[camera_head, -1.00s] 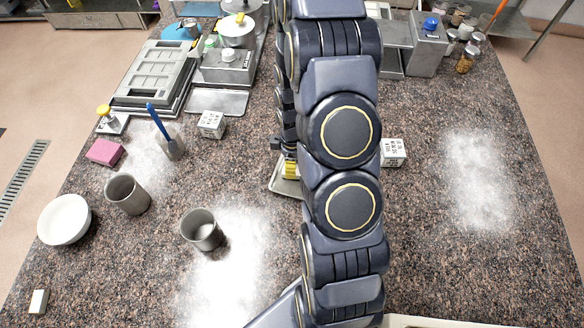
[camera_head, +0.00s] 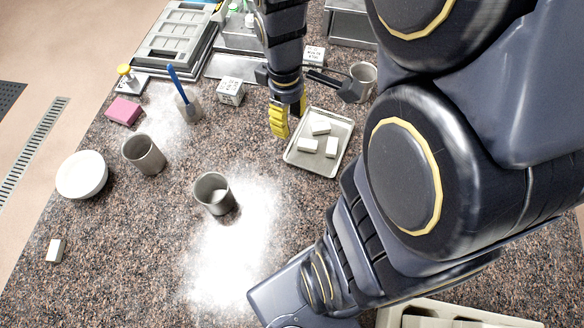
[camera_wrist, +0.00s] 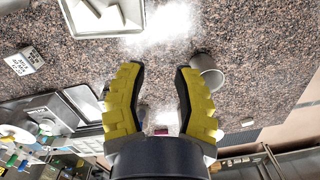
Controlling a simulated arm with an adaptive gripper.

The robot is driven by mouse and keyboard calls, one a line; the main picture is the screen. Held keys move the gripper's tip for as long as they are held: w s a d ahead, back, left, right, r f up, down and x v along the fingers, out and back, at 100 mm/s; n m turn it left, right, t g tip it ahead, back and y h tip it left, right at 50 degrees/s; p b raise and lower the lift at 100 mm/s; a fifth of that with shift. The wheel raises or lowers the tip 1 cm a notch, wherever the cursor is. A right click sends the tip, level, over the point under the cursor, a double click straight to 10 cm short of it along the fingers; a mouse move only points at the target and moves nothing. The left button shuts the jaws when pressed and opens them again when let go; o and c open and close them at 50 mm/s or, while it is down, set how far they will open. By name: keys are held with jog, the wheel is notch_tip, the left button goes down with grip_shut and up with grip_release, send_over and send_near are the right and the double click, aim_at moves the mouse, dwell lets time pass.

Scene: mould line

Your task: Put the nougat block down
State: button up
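Three small white blocks (camera_head: 320,128) lie apart from each other on a metal tray (camera_head: 318,166) in the middle of the counter. Another small white block (camera_head: 55,250) stands alone at the far left. I cannot tell which one is the nougat block. My gripper (camera_head: 279,122), with yellow fingers, is just left of the tray and seems to be above the counter. In the wrist view my gripper (camera_wrist: 160,98) is open, with nothing held between its fingers. The tray (camera_wrist: 142,14) shows at the top edge there, partly cut off, with white blocks (camera_wrist: 82,12) on it.
Grey cups (camera_head: 213,194) and a white bowl (camera_head: 81,175) stand at the left. A pink block (camera_head: 124,111), a pot with a blue-handled tool (camera_head: 187,106) and a labelled white cube (camera_head: 230,91) are farther back. Powdered, clear counter (camera_head: 235,265) lies in front.

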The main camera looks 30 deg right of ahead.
jog(key=s+a+r+m, duration=0.2)
jog(key=s+a+r, duration=0.2)
jog(key=s, duration=0.2)
jog(key=s+a+r+m, duration=0.3)
jog(key=s+a+r, duration=0.1)
jog(key=s, duration=0.2)
jog(key=shift+s+m+g, duration=0.3)
jog(key=shift+s+g, duration=0.05)
jog(key=shift+g, duration=0.05)
